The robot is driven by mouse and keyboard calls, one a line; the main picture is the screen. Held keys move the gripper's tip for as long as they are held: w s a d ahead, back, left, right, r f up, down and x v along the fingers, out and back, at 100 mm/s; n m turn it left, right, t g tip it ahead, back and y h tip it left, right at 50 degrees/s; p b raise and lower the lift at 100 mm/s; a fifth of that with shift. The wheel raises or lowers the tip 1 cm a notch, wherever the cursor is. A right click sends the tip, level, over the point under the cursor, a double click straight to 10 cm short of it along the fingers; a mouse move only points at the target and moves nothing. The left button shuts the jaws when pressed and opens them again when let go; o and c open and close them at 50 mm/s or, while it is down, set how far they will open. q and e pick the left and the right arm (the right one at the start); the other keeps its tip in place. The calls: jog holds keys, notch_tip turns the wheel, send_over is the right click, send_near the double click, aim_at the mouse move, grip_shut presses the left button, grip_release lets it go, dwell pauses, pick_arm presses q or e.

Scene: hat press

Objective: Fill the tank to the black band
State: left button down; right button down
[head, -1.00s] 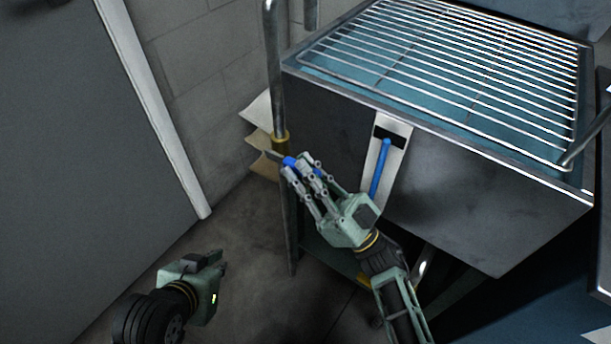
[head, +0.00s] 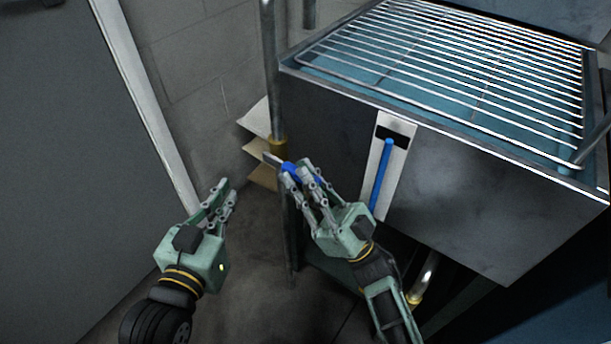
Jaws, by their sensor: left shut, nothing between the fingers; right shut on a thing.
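The tank (head: 450,200) is a dark metal box at the right with bluish water under a wire rack. On its front is a white gauge strip (head: 384,190) with a black band (head: 401,134) near the top. A blue column (head: 382,176) runs up the strip, and its top meets the band's lower part. My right gripper (head: 297,172) is shut on a blue valve handle (head: 288,168) beside the pipe at the tank's left; its fingers hide part of it. My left gripper (head: 226,195) is shut and empty, left of the valve, apart from everything.
A vertical metal pipe (head: 269,70) with a brass fitting (head: 278,147) stands at the tank's left corner. Cardboard-like sheets (head: 258,120) lean behind it. A grey door (head: 70,170) fills the left. Bare floor (head: 255,300) lies between my arms.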

jog(key=c, duration=1.7)
grip_release()
jog(key=v, duration=0.7)
jog(key=shift+s+d+f, duration=0.1)
jog(key=shift+d+f, duration=0.1)
jog(key=shift+f, duration=0.1)
